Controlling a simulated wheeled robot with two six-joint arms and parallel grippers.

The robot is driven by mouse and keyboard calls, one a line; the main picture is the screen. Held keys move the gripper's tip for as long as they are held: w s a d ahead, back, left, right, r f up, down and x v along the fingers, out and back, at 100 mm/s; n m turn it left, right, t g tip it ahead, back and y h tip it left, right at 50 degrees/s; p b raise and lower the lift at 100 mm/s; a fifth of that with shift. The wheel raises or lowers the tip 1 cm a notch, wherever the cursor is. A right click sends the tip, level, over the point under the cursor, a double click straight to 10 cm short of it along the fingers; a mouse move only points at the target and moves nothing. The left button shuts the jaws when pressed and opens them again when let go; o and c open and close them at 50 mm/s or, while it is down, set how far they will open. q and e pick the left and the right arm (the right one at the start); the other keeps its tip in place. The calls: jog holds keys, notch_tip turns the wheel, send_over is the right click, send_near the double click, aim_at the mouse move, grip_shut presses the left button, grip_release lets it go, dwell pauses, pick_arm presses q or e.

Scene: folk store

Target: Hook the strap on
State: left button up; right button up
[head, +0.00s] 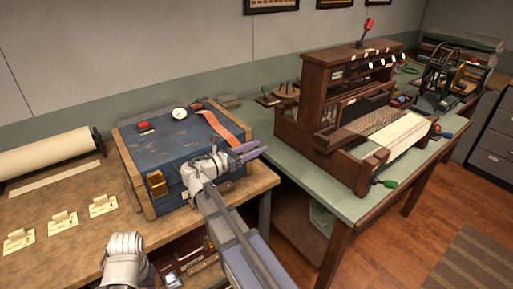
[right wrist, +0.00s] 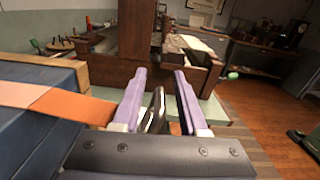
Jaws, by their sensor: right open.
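A blue box (head: 150,150) with wooden ends stands on the left bench. An orange strap (head: 215,125) lies over its lid and runs toward its right side. In the right wrist view the strap (right wrist: 65,104) comes in from the left, and its end is hidden behind the left finger. My right gripper (head: 247,151) is open beside the box's right front corner. Its purple fingers also show in the right wrist view (right wrist: 158,98), with a dark curved piece between them that I cannot identify. A brass latch (head: 156,184) sits on the box front. My left gripper is not in view.
A round gauge (head: 179,113) and a red piece (head: 142,126) are on the lid. A wooden loom (head: 345,120) stands on the green bench to the right. A paper roll (head: 50,152) and several cards (head: 62,219) lie at the left. A gap separates the benches.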

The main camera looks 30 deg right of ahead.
jog(key=shift+d, duration=0.15)
grip_shut()
dwell(1.4)
